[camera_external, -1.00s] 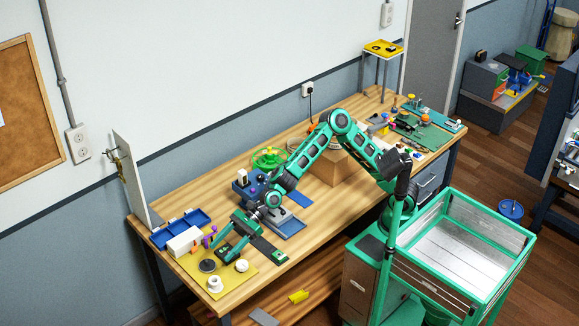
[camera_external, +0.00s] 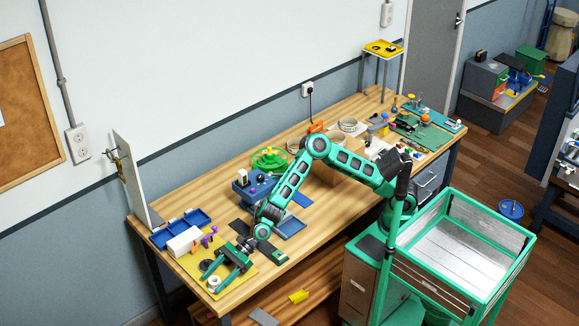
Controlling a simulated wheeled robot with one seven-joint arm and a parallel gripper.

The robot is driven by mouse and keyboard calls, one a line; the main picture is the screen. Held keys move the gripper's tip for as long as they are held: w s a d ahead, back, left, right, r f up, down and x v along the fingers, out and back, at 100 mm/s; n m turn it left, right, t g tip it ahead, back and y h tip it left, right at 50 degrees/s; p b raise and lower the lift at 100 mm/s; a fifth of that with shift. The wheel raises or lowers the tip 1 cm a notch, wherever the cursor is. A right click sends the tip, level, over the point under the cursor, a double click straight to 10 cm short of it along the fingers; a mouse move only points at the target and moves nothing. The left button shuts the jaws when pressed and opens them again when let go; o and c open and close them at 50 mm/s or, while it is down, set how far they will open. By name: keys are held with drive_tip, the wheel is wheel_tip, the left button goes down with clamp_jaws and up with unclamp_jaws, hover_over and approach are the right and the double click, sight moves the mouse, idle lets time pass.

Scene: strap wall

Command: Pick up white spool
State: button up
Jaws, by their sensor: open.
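A white spool (camera_external: 214,282) stands near the front left corner of the yellow mat (camera_external: 190,262). My gripper (camera_external: 212,280) is open and low over the mat, with its fingertips on either side of this spool. I cannot tell whether the fingers touch it. A black spool (camera_external: 205,265) lies just behind, partly covered by one finger. The spot where a second white spool stood is now hidden by my gripper.
A white box (camera_external: 184,242) and small purple pieces (camera_external: 210,238) stand at the mat's back edge. A blue tray (camera_external: 182,228) lies behind them. The bench's front edge is close to the spool.

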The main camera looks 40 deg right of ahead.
sight(208, 292)
drive_tip(key=shift+x, duration=2.25)
drive_tip(key=shift+s, duration=0.1)
drive_tip(key=c, duration=1.1)
drive_tip(key=shift+r, duration=0.1)
